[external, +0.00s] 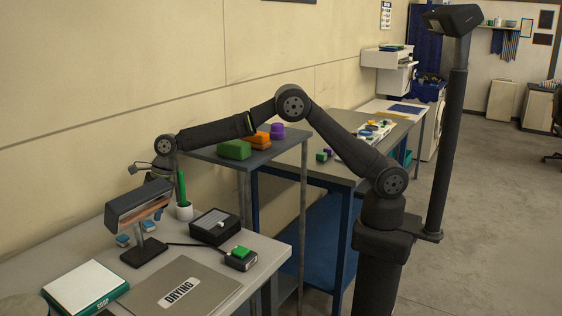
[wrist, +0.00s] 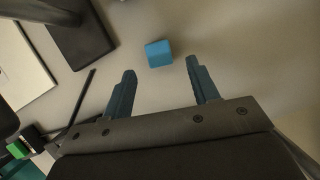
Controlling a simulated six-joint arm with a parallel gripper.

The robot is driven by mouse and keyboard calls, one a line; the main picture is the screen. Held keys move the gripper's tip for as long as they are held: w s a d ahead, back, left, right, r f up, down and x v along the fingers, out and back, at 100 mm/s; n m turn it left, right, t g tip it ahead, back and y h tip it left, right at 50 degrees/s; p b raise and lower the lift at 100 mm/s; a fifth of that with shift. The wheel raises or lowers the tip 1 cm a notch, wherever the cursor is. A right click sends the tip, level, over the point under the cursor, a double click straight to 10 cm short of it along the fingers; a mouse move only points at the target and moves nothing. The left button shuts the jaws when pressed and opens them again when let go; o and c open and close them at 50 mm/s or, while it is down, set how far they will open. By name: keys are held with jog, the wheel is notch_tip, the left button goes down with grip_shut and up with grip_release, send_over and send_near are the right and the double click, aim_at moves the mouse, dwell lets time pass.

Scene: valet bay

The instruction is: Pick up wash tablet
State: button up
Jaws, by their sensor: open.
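A blue block, which looks like the wash tablet (wrist: 158,53), lies on the pale table just beyond my fingertips in the wrist view. It sits between the lines of the two fingers and nothing touches it. My gripper (wrist: 160,74) is open and empty. In the external view two small blue pieces (external: 122,240) lie on the near table by the lamp; I cannot tell which one the wrist view shows. My gripper is above that table there, largely hidden behind the lamp head.
A desk lamp (external: 138,203) stands close to the blue pieces. A grey "DRYING" mat (external: 180,289) and a soap box (external: 84,288) lie in front.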

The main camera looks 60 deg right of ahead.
aim_at(150, 222)
jog(key=x, duration=0.3)
jog(key=shift+a+f, duration=0.1)
jog(key=shift+f, duration=0.1)
jog(key=c, duration=1)
jog(key=shift+r, duration=0.1)
jog(key=shift+c, duration=0.2)
